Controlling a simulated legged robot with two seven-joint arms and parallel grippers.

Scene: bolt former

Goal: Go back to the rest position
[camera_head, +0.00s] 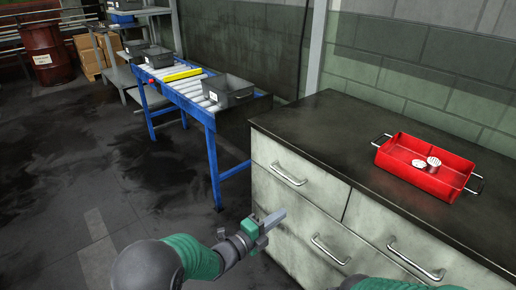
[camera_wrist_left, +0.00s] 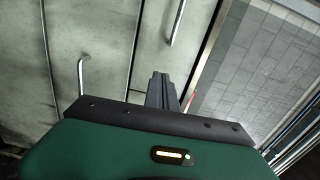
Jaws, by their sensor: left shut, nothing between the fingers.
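My left gripper (camera_head: 275,217) is shut and empty. It hangs in front of the drawer cabinet (camera_head: 262,160), below its dark top, near the left-hand drawers. In the left wrist view its shut fingers (camera_wrist_left: 161,88) point towards the pale drawer fronts and metal handles. Whether the fingertips touch the cabinet I cannot tell. My right gripper is not in view; only a green part that looks like my right arm shows at the bottom edge of the head view.
A red tray (camera_head: 455,193) with two pale round parts (camera_head: 433,162) stands on the cabinet top (camera_head: 330,125). Drawer handles (camera_head: 288,175) stick out near my left gripper. A blue-framed roller conveyor (camera_head: 205,110) with grey bins (camera_head: 228,90) stands behind left. The floor at left is clear.

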